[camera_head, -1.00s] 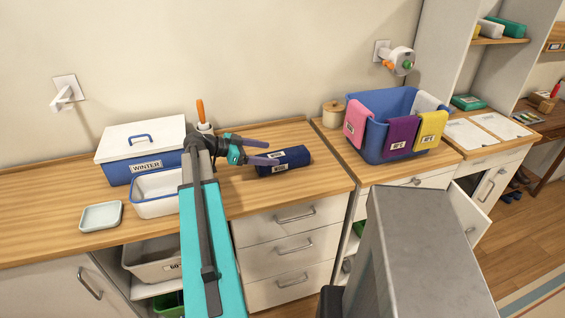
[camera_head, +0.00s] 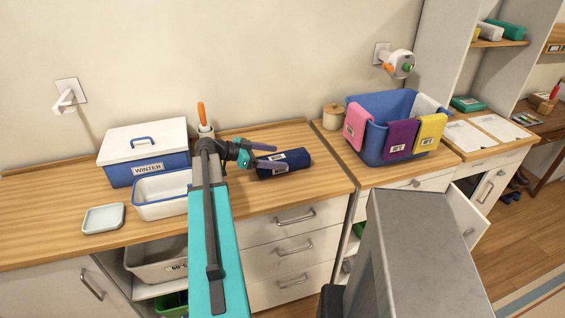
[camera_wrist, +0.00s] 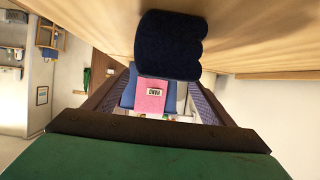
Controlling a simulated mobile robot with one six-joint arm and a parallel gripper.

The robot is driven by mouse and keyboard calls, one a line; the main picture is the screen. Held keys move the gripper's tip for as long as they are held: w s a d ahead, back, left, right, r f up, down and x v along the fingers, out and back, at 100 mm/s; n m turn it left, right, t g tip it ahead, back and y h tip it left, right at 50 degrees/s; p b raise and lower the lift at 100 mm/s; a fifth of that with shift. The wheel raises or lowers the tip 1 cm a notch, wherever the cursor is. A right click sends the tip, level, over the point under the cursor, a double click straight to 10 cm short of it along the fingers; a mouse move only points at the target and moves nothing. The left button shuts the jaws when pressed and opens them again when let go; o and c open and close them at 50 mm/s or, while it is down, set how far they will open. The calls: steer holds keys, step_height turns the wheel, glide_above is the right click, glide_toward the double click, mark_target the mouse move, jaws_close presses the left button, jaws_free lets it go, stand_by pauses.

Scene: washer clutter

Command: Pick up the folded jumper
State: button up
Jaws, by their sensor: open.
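The folded jumper is a dark navy roll (camera_head: 292,163) with small pale labels, lying on the wooden counter. My gripper (camera_head: 275,154) is open, with its purple-grey fingers at the jumper's left end. In the head view the fingers overlap that end. In the wrist view the jumper (camera_wrist: 168,45) shows ahead, in line with the gap between the two fingers (camera_wrist: 165,88). I cannot tell whether the fingers touch it.
A blue WINTER box (camera_head: 150,168) with a white lid and a white open bin (camera_head: 160,208) stand to the left. A pale dish (camera_head: 103,218) is at the front left. A blue basket (camera_head: 370,138) with coloured cloths stands to the right. An orange-handled item (camera_head: 201,115) stands behind my arm.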

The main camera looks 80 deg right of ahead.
mark_target(281, 157)
steer(key=p+x, duration=0.1)
steer(key=x, duration=0.1)
steer(key=shift+s+d+p, duration=0.2)
steer(key=shift+s+p, duration=0.1)
steer(key=shift+s+d+f, duration=0.3)
steer(key=shift+s+f, duration=0.1)
steer(key=shift+s, duration=0.15)
steer(key=c, duration=1.4)
